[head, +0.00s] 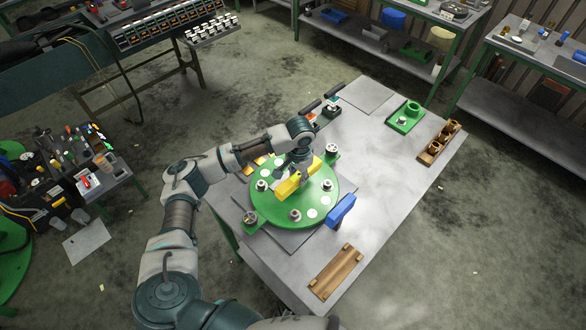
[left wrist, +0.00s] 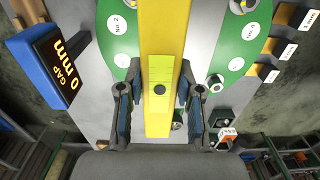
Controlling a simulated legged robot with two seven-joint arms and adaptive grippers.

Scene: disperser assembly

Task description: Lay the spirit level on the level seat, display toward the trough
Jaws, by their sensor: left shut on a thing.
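The yellow spirit level (head: 293,186) is above the green round plate (head: 262,209) in the head view. In the left wrist view the level (left wrist: 158,110) runs lengthwise between the fingers, with a yellow-green window and a dark round spot on its face. My left gripper (left wrist: 158,95) is shut on it; in the head view the gripper (head: 298,168) reaches down onto the level from above. I cannot tell whether the level touches the plate. I cannot tell for certain which part is the level seat or the trough. My right gripper is not in view.
A blue gauge box (head: 341,210) stands at the plate's edge; its face reads GAP 0 mm in the left wrist view (left wrist: 50,58). A wooden tray (head: 335,272) lies at the near table edge. A green block (head: 405,117) and wooden holder (head: 438,143) stand far right. Table between is clear.

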